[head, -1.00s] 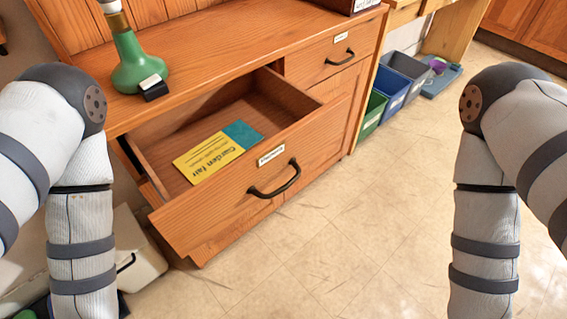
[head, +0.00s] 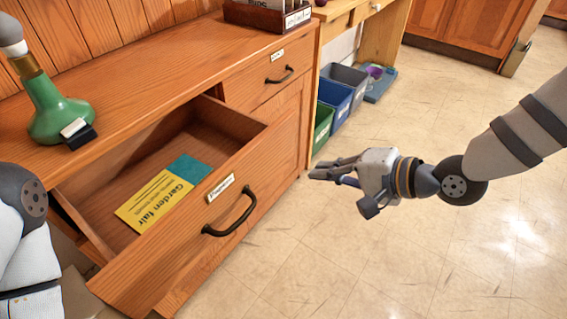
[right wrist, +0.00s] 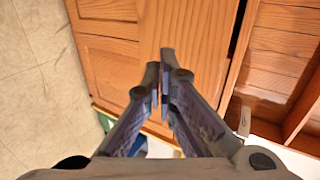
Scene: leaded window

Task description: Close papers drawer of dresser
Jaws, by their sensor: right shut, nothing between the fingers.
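The wooden dresser (head: 120,65) stands at the left of the head view. Its labelled papers drawer (head: 185,250) is pulled well out, with a dark handle (head: 232,213) on its front. A yellow and teal Garden Fair paper (head: 155,202) lies inside it. My right gripper (head: 318,172) is to the right of the drawer front, apart from it, pointing left toward the dresser. It is shut and empty. In the right wrist view its fingertips (right wrist: 162,75) are together in front of the dresser wood (right wrist: 185,50). My left arm shows at the left edge, but its gripper is out of view.
A green bottle-like lamp base (head: 55,110) and a dark box (head: 268,15) stand on the dresser top. A second drawer (head: 275,75) is shut. Green, blue and grey bins (head: 335,95) stand right of the dresser. The floor (head: 330,260) in front is clear.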

